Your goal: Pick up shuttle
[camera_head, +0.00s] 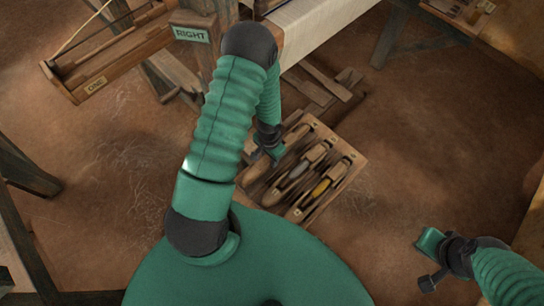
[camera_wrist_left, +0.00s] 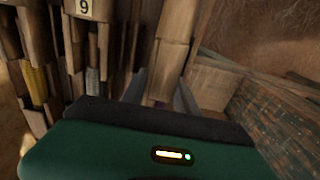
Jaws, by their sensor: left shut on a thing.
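A wooden tray (camera_head: 349,178) with several slots lies on the earthen floor and holds several wooden shuttles. One shuttle with pale grey thread (camera_head: 300,170) and one with yellow thread (camera_head: 320,188) show in it. My left gripper (camera_head: 266,156) is at the tray's left side. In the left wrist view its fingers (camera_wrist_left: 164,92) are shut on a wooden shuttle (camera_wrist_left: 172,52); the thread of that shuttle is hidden. I cannot tell whether this shuttle is clear of the tray. My right gripper (camera_head: 430,264) is at the lower right, away from the tray; its finger gap is unclear.
The loom's cloth beam (camera_head: 310,28) and a sign reading RIGHT (camera_head: 190,34) stand above the tray. A long wooden box (camera_head: 105,60) is at the upper left. The wrist view shows a tag numbered 9 (camera_wrist_left: 84,8). The floor right of the tray is clear.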

